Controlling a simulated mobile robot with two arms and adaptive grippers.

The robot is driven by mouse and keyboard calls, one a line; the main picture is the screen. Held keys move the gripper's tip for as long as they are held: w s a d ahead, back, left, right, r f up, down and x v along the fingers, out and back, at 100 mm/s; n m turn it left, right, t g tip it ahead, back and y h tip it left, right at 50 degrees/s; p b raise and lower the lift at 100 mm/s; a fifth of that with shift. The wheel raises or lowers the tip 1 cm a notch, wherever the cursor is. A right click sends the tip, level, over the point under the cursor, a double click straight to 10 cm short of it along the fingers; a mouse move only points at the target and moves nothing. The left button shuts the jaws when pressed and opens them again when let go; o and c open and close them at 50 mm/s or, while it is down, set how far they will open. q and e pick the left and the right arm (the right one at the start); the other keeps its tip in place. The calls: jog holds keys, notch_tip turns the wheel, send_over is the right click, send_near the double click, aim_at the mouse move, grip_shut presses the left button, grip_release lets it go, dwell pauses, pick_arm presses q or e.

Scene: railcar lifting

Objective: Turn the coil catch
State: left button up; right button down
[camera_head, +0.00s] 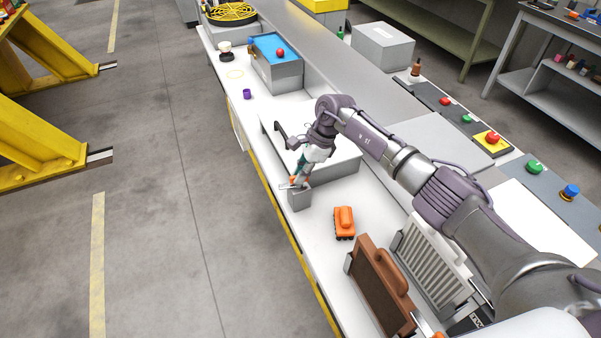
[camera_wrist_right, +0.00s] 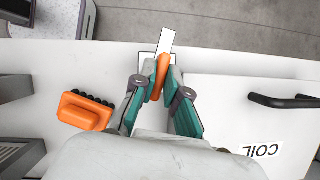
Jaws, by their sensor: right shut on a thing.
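The coil catch shows as an orange lever (camera_wrist_right: 162,76) with a pale metal strip (camera_wrist_right: 167,40) beyond it in the right wrist view. My right gripper (camera_wrist_right: 160,82) is shut on the orange lever, with a teal finger on each side. In the head view, my right gripper (camera_head: 297,179) is low over a small grey block (camera_head: 299,199) at the bench's front edge, and its fingers hide most of the catch. Beside it is a white box (camera_head: 340,163) with a black handle (camera_wrist_right: 285,101). My left gripper is not in view.
An orange block with black studs (camera_head: 344,222) stands near the gripper on the white bench. A brown board with a handle (camera_head: 380,285) and a grey finned panel (camera_head: 432,262) stand nearer me. A blue-topped box (camera_head: 278,62) is farther back.

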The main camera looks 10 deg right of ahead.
jog(key=m+t, duration=0.1)
jog(key=m, duration=0.1)
jog(key=m+t, duration=0.1)
jog(key=m, duration=0.2)
jog(key=shift+s+m+h, duration=0.1)
jog(key=shift+m+h, duration=0.2)
jog(key=m, duration=0.2)
jog(key=m+t+h, duration=0.1)
jog(key=m, duration=0.1)
jog(key=shift+m+t, duration=0.3)
jog(key=m+h, duration=0.1)
jog(key=m, duration=0.2)
jog(key=shift+a+m+t+b, duration=0.15)
jog(key=shift+m+t+b, duration=0.15)
jog(key=shift+t+b, duration=0.1)
jog(key=m+h+b, duration=0.2)
jog(key=m, duration=0.2)
jog(key=shift+b, duration=0.3)
jog(key=c, duration=1.2)
grip_release()
jog(key=shift+s, duration=0.1)
